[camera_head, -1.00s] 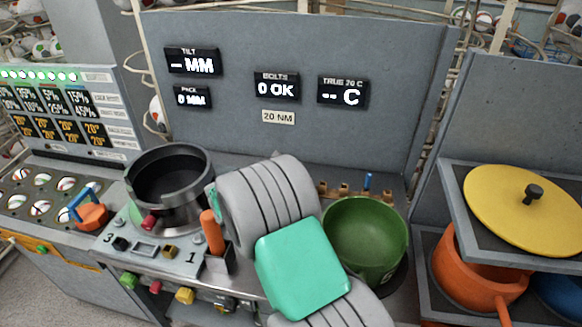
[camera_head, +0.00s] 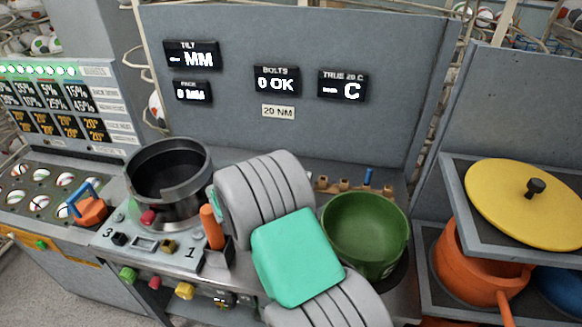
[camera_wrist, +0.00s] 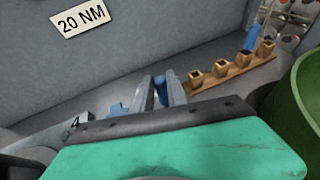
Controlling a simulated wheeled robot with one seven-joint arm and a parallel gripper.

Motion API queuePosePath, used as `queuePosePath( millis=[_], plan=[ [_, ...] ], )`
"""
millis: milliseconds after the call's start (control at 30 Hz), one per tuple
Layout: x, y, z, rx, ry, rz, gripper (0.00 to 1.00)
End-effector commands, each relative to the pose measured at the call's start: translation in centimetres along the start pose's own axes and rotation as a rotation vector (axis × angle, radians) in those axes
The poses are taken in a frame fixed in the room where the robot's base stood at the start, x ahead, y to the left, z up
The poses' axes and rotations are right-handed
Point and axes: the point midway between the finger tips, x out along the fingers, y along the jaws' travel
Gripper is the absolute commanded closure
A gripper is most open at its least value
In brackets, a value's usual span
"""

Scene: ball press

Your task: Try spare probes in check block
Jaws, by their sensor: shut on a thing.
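My gripper (camera_wrist: 168,93) shows in the wrist view, its two grey fingers close together on a slim blue probe (camera_wrist: 160,88). In the head view the fingers are hidden behind my own arm. A brown rack (camera_wrist: 222,72) with several square sockets lies just right of the fingers, apart from them. A second blue probe (camera_wrist: 254,37) stands upright at the rack's far end; it also shows in the head view (camera_head: 368,176). Another blue piece (camera_wrist: 117,109) shows left of the fingers, partly hidden. I cannot tell which part is the check block.
A green bowl (camera_head: 366,232) stands right of my arm, close to the rack. A dark round pot (camera_head: 168,180) is at left, with an orange handle (camera_head: 211,226) beside it. The grey back panel (camera_head: 310,130) carries displays; the one labelled TRUE 20 C (camera_head: 343,87) shows dashes.

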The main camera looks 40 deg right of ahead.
Motion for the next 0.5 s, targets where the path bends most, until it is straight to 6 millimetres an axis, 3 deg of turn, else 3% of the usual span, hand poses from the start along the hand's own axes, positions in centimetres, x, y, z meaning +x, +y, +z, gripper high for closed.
queuePosePath(
  millis=[500],
  plan=[
    [0.28,-0.01,-0.68,0.000,0.000,-0.001,1.00]
  ],
)
